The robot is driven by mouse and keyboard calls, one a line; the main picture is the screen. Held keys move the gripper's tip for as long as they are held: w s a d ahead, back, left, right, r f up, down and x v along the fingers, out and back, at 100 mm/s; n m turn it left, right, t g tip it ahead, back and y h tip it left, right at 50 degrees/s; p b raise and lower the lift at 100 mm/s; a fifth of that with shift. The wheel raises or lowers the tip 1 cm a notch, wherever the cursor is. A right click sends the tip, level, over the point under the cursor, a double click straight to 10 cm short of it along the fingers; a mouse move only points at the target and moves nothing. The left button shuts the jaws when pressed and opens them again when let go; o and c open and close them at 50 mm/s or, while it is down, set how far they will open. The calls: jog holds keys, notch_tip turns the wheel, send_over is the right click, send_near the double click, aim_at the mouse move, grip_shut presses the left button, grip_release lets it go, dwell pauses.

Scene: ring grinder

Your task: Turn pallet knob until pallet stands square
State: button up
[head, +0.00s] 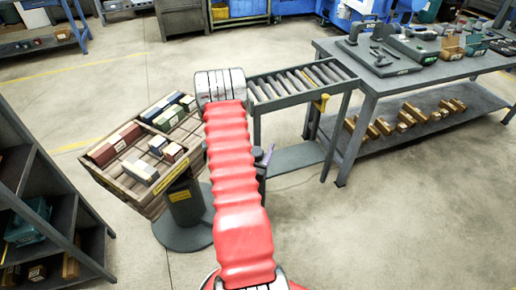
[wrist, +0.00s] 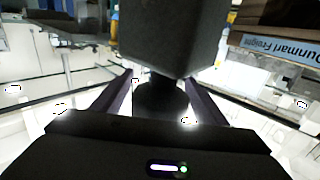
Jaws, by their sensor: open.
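The wooden pallet (head: 125,185) sits on a dark round pedestal (head: 187,205) at the left in the head view. It stands turned at an angle to the roller conveyor and carries several small boxes. In the wrist view a dark rounded knob (wrist: 160,98) sits under a dark block (wrist: 165,40). My gripper (wrist: 160,82) is open, with one finger on each side of the knob; I cannot tell whether they touch it. In the head view my red arm hides most of the gripper and the knob. A pallet side with a "Freight" label (wrist: 275,45) shows at the wrist view's upper right.
The roller conveyor (head: 300,82) stands right behind my arm. A grey workbench (head: 400,75) with tools is at the right, with several small boxes on its lower shelf. A dark shelf rack (head: 50,215) stands at the left. The floor at the front right is clear.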

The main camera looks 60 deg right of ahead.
jog(key=shift+c, duration=0.5)
jog(key=c, duration=0.9)
jog(key=shift+a, duration=0.25)
jog(key=shift+c, duration=0.4)
jog(key=shift+d, duration=0.15)
jog(key=shift+d, duration=0.1)
